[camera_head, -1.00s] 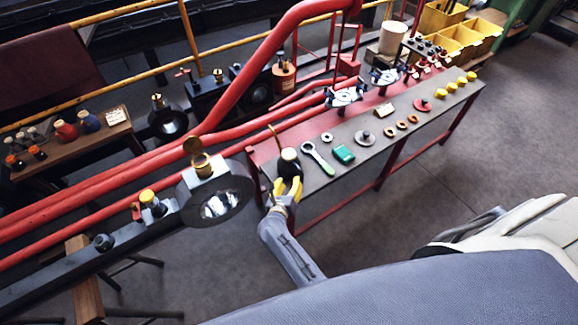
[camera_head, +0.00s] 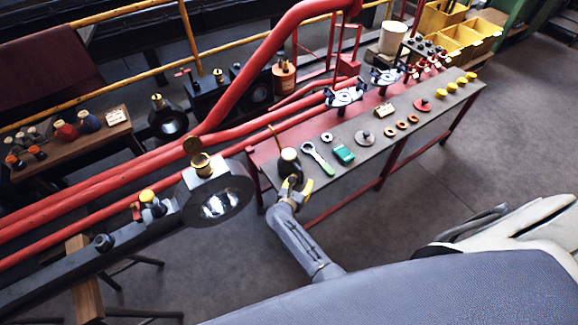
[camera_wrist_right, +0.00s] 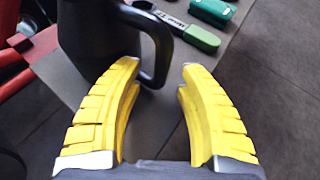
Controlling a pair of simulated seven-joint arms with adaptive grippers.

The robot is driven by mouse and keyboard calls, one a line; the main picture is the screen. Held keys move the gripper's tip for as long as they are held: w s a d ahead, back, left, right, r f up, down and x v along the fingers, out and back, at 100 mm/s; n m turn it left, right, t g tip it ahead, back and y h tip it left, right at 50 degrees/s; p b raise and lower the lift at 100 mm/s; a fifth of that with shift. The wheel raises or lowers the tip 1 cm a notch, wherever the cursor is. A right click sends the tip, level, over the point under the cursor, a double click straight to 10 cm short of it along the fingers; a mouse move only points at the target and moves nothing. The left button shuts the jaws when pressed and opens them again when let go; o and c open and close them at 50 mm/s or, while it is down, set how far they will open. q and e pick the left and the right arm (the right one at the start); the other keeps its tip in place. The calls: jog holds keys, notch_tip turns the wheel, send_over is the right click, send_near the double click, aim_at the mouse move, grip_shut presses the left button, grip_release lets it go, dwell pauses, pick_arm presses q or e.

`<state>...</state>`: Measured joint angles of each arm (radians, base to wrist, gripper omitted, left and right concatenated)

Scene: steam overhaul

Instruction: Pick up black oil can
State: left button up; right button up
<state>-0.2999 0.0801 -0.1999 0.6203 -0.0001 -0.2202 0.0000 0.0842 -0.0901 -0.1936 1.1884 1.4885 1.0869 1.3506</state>
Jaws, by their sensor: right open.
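The black oil can (camera_head: 288,165) stands at the near left end of the bench, with a thin brass spout rising from it. In the right wrist view its dark body (camera_wrist_right: 98,35) is at the upper left, and its loop handle (camera_wrist_right: 160,45) faces the fingers. My right gripper (camera_head: 297,186) is open, with yellow ridged fingers. In the right wrist view the open fingers (camera_wrist_right: 158,75) are close to the handle, its lower part reaching toward the gap between them. Whether they touch is unclear. My left gripper is not in view.
On the bench (camera_head: 322,183), a green-handled wrench (camera_head: 318,158) and green box (camera_head: 344,154) lie right of the can. Red pipes (camera_head: 120,180) run behind. A dark ring-ended rod (camera_head: 225,190) stands left of my right gripper. Floor in front is open.

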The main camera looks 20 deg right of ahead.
jog(key=shift+c, duration=0.2)
grip_shut()
dwell(0.5)
notch_tip(320, 180, up, 10)
dwell(0.6)
